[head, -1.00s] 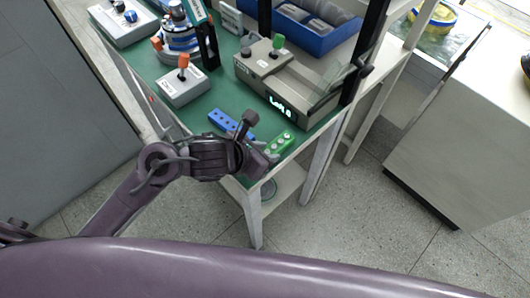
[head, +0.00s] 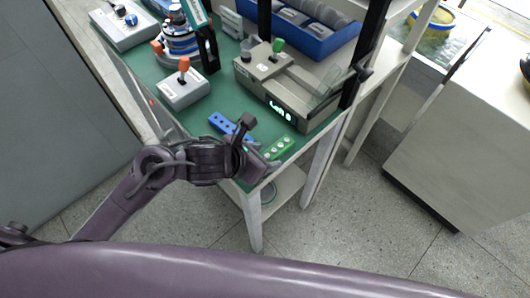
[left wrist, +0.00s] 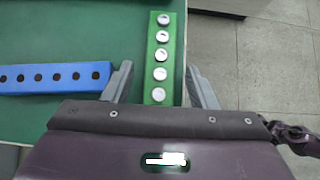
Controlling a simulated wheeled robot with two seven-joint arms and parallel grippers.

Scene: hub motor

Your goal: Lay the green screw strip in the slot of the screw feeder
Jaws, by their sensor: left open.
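The green screw strip (head: 279,148) lies on the green table mat near its front corner. In the left wrist view the strip (left wrist: 161,62) carries several pale round screw heads and points away from me. My left gripper (head: 262,157) is low at the table's front corner. In the left wrist view its two open fingers (left wrist: 158,80) stand on either side of the strip's near end, with a gap on each side. The screw feeder (head: 285,84), a grey box with a lit display, stands behind the strip. I cannot make out its slot clearly. My right gripper is out of view.
A blue strip with holes (head: 230,124) lies left of the green one, also in the left wrist view (left wrist: 60,77). A box with an orange knob (head: 184,88) stands further left. A blue bin (head: 318,41) is behind the feeder. Open floor lies right of the table.

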